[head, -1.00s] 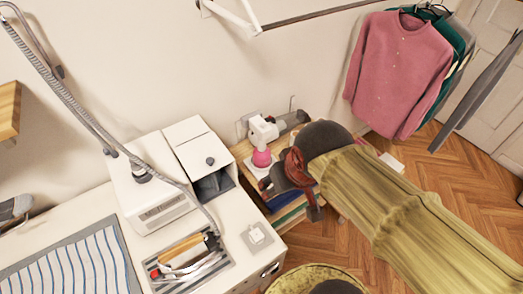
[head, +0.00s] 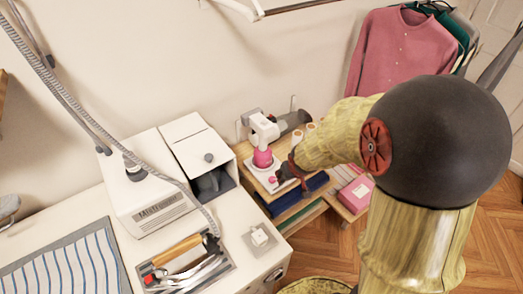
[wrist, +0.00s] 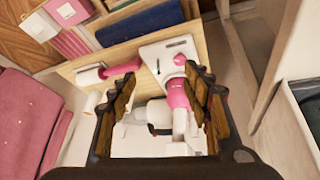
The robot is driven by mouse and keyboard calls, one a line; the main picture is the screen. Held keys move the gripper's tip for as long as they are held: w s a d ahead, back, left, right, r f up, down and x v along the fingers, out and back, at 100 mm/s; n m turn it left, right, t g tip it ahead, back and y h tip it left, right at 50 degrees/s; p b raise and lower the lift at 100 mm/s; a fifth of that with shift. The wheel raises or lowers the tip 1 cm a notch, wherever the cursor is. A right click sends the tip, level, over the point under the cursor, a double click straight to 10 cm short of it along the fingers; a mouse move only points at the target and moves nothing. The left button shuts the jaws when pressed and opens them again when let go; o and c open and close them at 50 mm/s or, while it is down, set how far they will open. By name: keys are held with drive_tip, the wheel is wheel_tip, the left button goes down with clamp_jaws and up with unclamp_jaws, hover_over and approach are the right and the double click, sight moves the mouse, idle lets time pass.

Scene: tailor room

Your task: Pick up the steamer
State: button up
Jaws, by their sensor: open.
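The steamer, a white and pink upright device (head: 263,146), stands on a white base on the wooden shelf beside the white cabinet. In the wrist view my gripper (wrist: 160,84) is open with nothing held. I cannot tell whether the right finger touches the steamer.
A white and pink roller (wrist: 105,72) lies on the shelf to the left in the wrist view. Folded dark blue fabric (head: 302,188) and pink boxes (head: 357,190) are on lower shelves. The white cabinet (head: 262,270) borders the shelf, and the wall is behind.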

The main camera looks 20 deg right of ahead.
sight(265, 142)
drive_tip(key=w+d+f+t+b, duration=0.1)
drive_tip(key=w+f+t, duration=0.2)
drive_tip(key=w+f, duration=0.35)
drive_tip(key=w+r+t, duration=0.1)
drive_tip(key=w+r, duration=0.1)
drive_tip(key=w, duration=0.1)
drive_tip(key=w+a+r+n+t+y, duration=0.1)
drive_tip(key=w+r+t, duration=0.1)
drive_tip(key=w+r+t+y, duration=0.1)
drive_tip(key=w+r+t, duration=0.1)
drive_tip(key=w, duration=0.1)
drive_tip(key=shift+w+a, duration=0.3)
drive_tip(key=shift+a, duration=0.05)
drive_tip(key=shift+w+r+n+b, duration=0.15)
drive_tip(key=shift+w+n+b, duration=0.1)
drive_tip(key=shift+n+b, duration=0.05)
drive_tip(key=b+x, duration=0.2)
drive_tip(key=x, duration=0.5)
drive_tip(key=shift+w+b, duration=0.25)
drive_tip(key=shift+b, duration=0.15)
drive_tip(key=shift+s, duration=0.1)
clamp_jaws()
drive_tip(key=shift+r, duration=0.15)
